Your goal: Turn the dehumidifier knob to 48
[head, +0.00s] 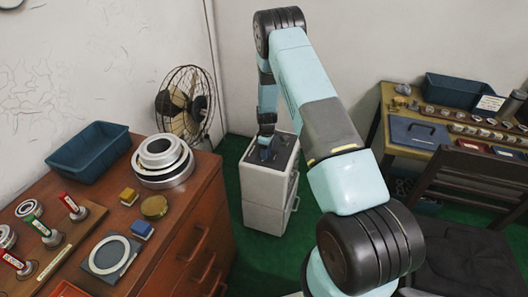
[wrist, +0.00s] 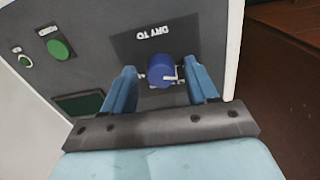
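The dehumidifier (head: 262,190) is a pale box on the green floor between the dresser and the desk, with a dark top panel. The wrist view shows this panel (wrist: 95,40) upside down, with a "DRY TO" label (wrist: 152,32). The dehumidifier knob (wrist: 160,70) is blue with a pale pointer mark; its dial numbers are mostly hidden or too small to read. My gripper (wrist: 161,76) is open, one blue finger on each side of the knob, with a narrow gap showing at both sides. In the head view my gripper (head: 265,146) is over the panel.
A green button (wrist: 58,49), a smaller green one (wrist: 25,61) and a dark display (wrist: 80,104) share the panel. A fan (head: 186,103) stands behind the dresser (head: 185,225). The desk (head: 385,125) and a dark chair (head: 470,180) are at the right.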

